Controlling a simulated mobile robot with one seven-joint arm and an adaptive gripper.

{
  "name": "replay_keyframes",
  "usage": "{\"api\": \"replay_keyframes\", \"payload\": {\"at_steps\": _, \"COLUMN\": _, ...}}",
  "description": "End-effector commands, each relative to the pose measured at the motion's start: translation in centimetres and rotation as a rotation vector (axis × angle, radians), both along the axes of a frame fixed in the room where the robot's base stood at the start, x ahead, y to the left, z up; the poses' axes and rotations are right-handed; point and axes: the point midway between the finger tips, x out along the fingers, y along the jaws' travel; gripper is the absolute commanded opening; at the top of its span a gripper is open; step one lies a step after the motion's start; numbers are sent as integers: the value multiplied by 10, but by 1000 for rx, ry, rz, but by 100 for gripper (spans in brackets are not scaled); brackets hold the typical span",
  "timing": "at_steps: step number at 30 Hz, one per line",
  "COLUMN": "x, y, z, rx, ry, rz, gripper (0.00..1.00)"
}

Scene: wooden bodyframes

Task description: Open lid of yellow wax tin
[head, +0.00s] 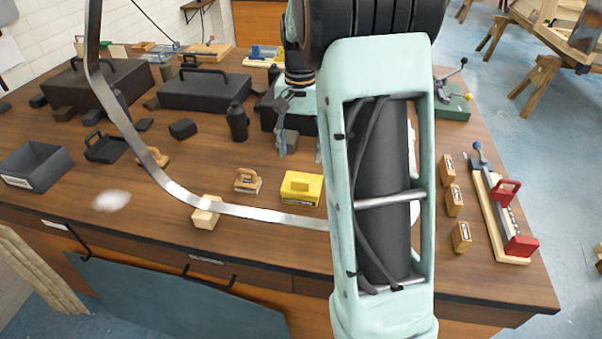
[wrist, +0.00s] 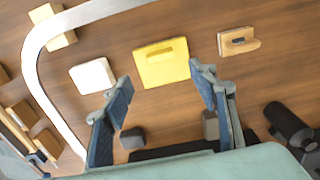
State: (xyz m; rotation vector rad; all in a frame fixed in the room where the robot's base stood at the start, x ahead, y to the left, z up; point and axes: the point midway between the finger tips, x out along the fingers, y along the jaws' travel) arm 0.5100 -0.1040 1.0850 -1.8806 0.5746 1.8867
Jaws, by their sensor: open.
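The yellow wax tin (head: 301,188) sits on the wooden bench near its front edge, left of my arm in the head view. In the wrist view the tin (wrist: 161,68) lies beyond and between my fingertips, with a raised yellow strip on its top. The lid looks shut. My gripper (head: 285,135) is open and empty, behind the tin in the head view and partly hidden by my arm. Its two blue-grey fingers (wrist: 160,82) show in the wrist view, apart from the tin.
A bent metal strip (head: 265,212) runs in front of the tin and over a pale wood block (head: 206,212). A small wooden plane-like tool (head: 248,180) stands left of the tin. A white block (wrist: 93,76) lies beside the tin. Dark boxes (head: 205,90) fill the bench's back.

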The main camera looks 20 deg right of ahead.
Motion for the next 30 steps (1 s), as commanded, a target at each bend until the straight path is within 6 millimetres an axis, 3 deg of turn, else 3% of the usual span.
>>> {"api": "replay_keyframes", "payload": {"at_steps": 12, "x": -1, "y": 0, "z": -70, "rx": 1, "ry": 3, "rz": -1, "gripper": 54}}
{"api": "replay_keyframes", "payload": {"at_steps": 18, "x": 0, "y": 0, "z": -96, "rx": 0, "ry": 0, "rz": 0, "gripper": 54}}
{"api": "replay_keyframes", "payload": {"at_steps": 30, "x": 0, "y": 0, "z": -105, "rx": -1, "ry": -3, "rz": 0, "gripper": 54}}
